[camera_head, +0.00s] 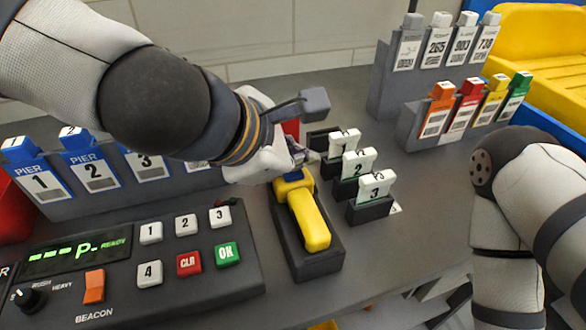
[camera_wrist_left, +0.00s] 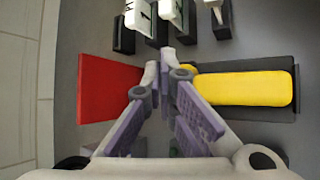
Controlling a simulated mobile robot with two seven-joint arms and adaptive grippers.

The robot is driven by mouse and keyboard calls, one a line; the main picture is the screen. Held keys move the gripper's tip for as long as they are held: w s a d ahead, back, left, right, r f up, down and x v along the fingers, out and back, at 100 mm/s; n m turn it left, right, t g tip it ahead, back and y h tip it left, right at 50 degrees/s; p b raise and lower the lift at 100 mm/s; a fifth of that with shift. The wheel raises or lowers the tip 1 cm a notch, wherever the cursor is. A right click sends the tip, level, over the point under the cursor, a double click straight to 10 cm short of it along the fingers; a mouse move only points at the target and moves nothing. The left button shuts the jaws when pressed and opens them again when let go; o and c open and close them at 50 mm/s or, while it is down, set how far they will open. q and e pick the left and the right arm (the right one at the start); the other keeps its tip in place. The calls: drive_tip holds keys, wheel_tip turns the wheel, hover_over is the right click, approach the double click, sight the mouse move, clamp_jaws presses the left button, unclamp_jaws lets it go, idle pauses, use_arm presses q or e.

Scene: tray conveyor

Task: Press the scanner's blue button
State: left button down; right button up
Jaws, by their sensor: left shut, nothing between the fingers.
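The yellow scanner (camera_head: 308,215) lies in a dark cradle (camera_head: 318,263) on the grey counter, its long handle toward me. A blue patch, the button (camera_head: 293,175), shows at its far end in the head view. My left gripper (camera_head: 297,160) is shut and empty, its fingertips close above that far end. I cannot tell whether they touch the button. In the left wrist view the shut fingers (camera_wrist_left: 165,70) lie beside the scanner's end (camera_wrist_left: 245,88) and hide the blue button. My right arm shows at the right, but its gripper is out of view.
A red block (camera_wrist_left: 108,88) stands behind the scanner. Three numbered white tags (camera_head: 358,163) in dark holders stand to its right. A keypad console (camera_head: 130,262) lies left, with blue pier cards (camera_head: 88,170) behind it. Racks of coloured cards (camera_head: 470,105) and a yellow bin (camera_head: 545,50) are at the back right.

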sight(297, 175)
use_arm(q)
drive_tip(key=shift+f, duration=0.4)
use_arm(e)
drive_tip(key=shift+s+f, duration=0.15)
idle(0.4)
use_arm(q)
drive_tip(key=shift+r+p, duration=0.6)
drive_tip(key=shift+r, duration=0.25)
use_arm(e)
drive_tip(key=shift+w+r+t, duration=0.3)
drive_tip(key=shift+w+r, duration=0.65)
use_arm(q)
drive_tip(key=shift+r, duration=0.15)
wheel_tip(297, 175, up, 3)
drive_tip(key=shift+p, duration=0.55)
drive_tip(key=shift+r, duration=0.85)
use_arm(e)
drive_tip(key=shift+w+r+t, duration=0.3)
drive_tip(key=shift+w+r, duration=0.25)
drive_tip(key=shift+w, duration=0.1)
